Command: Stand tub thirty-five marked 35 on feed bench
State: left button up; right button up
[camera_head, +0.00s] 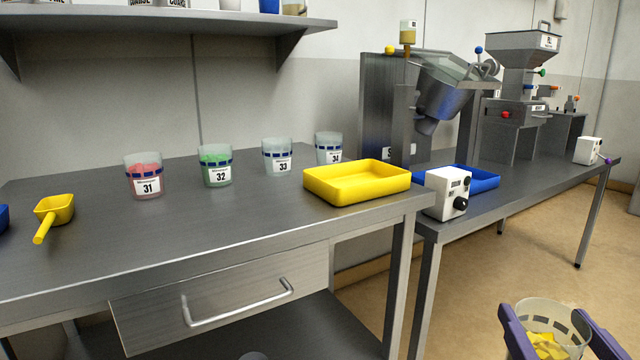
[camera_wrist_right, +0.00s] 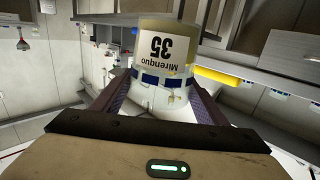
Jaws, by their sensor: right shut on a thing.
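Tub 35 (camera_wrist_right: 162,62) fills the middle of the right wrist view, its white label reading 35 upside down there. My right gripper (camera_wrist_right: 157,100) is shut on it, with a purple finger on each side. In the head view the tub (camera_head: 545,322) shows at the lower right, translucent with yellow contents, between the purple fingers of my right gripper (camera_head: 560,335). It is held over the floor, in front of the benches. The head view shows no tub 35 on a bench. My left gripper is not in view.
On the near bench (camera_head: 100,262) stand tub 31 (camera_head: 145,178), tub 32 (camera_head: 215,167), tub 33 (camera_head: 277,158), tub 34 (camera_head: 328,148), a yellow tray (camera_head: 358,193) and a yellow scoop (camera_head: 52,212). The right bench (camera_head: 520,186) holds a white box (camera_head: 447,203), blue tray (camera_head: 478,181) and machines.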

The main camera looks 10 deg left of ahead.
aim_at(213, 216)
jog(key=z, duration=0.05)
jog(key=k, duration=0.2)
jog(key=u, duration=0.85)
